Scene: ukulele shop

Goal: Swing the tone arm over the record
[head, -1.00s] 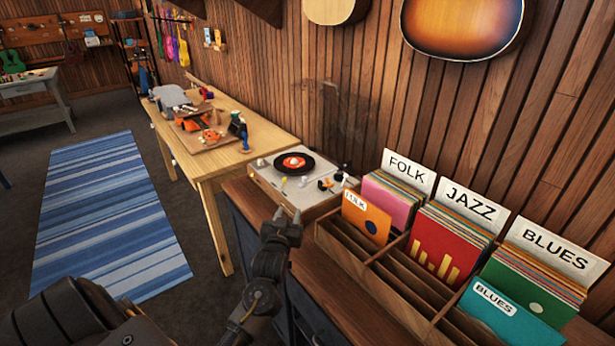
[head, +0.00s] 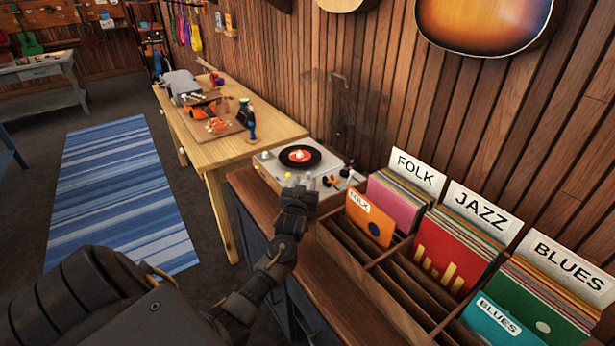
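The record player (head: 267,166) is a pale, low box at the left end of the dark wooden counter. A black record (head: 314,158) with an orange-red label lies on it. Small dark and orange parts (head: 331,182) sit right of the record; the tone arm seems to be among them, but it is too small to make out clearly. My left gripper (head: 297,188) is at the player's front edge in the picture, overlapping its front side, short of the record. Its fingers are seen from behind, so their opening is unclear. My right gripper is out of view.
A wooden record crate (head: 352,262) with folk, jazz and blues sleeves stands right of the player. A wooden workbench (head: 275,128) with tools and parts is behind it at left. A plank wall rises behind. A striped blue rug (head: 120,190) lies on open floor.

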